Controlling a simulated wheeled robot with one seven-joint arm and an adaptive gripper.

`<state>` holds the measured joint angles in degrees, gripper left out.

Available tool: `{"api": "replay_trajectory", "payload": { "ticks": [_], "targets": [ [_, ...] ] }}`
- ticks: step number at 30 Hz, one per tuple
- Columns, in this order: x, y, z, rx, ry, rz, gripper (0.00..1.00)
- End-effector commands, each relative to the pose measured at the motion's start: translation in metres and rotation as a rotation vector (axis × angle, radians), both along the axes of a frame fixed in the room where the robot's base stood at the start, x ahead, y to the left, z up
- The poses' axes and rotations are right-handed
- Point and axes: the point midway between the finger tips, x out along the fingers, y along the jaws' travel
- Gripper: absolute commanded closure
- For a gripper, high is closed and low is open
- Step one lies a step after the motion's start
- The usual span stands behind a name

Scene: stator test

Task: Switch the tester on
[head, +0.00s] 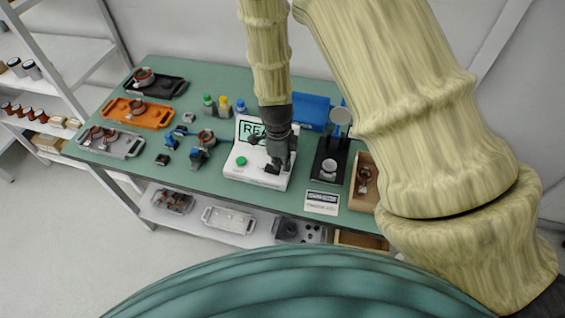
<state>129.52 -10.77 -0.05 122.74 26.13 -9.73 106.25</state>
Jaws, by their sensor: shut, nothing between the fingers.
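The tester (249,176) is a white box with a sloped front on the green table. Its screen (247,129) is lit pale green and shows dark letters, "REA", with the rest hidden behind my arm. A round green button (241,160) sits on the left of its front panel. My gripper (273,168) points down over the right part of the panel, with its fingers shut and empty. The fingertips are at or just above a small dark part there. I cannot tell whether they touch it, and the gripper hides most of that spot.
Left of the tester are a stator on a blue fixture (198,156) and several bottles. Grey, orange (155,117) and black trays lie at the far left. A black stand (323,168), a wooden box (358,201) and a label card (321,203) are on the right.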

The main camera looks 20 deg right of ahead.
Motion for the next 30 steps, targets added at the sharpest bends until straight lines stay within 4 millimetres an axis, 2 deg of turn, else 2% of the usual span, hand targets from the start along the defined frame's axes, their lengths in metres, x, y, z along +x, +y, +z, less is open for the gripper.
{"api": "replay_trajectory", "payload": {
  "ticks": [11, 25, 30],
  "targets": [
    [0.000, 0.000, 0.002, 0.000, 0.000, 0.000, 1.00],
    [-0.003, -0.006, 0.044, 0.000, 0.001, -0.002, 1.00],
    [-0.003, -0.008, 0.053, -0.001, -0.001, -0.003, 1.00]
  ]
}}
